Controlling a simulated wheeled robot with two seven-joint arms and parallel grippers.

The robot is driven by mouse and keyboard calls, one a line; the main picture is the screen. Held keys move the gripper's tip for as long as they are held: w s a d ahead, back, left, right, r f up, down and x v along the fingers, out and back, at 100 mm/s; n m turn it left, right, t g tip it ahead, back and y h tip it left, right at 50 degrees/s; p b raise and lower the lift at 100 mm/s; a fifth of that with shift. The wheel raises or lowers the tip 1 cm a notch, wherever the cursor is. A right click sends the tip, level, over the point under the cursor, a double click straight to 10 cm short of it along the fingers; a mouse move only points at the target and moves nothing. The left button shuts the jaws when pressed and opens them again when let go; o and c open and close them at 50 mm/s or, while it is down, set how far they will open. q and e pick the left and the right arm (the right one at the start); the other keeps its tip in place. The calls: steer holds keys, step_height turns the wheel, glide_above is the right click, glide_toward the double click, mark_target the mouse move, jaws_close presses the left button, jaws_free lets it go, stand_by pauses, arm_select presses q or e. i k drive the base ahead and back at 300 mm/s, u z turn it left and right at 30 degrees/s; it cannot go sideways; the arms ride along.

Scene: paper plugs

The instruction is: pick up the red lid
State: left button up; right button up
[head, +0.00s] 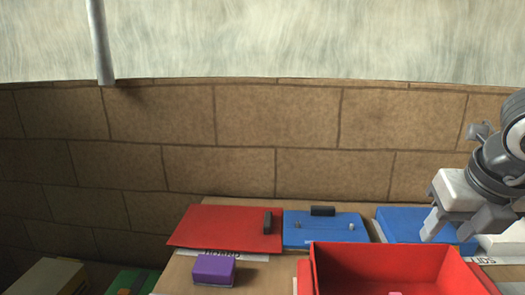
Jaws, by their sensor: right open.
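The red lid (218,226) is a flat red panel with a dark upright handle (267,222) near its right edge. It lies on the table at the left, slightly overhanging a white label. My right gripper (447,233) is at the right of the view, open with its fingers pointing down. It is above or in front of a blue panel (397,222), well to the right of the red lid and apart from it. I see nothing between its fingers. My left gripper is not in view.
A blue panel with a dark handle (312,230) lies just right of the red lid. An open red box (385,262) stands in front, with something pink inside. A purple block (214,269) sits before the red lid. A green object (135,282) is at lower left. A brick wall rises behind.

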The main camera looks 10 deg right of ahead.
mark_target(249, 229)
steer(key=k, duration=0.9)
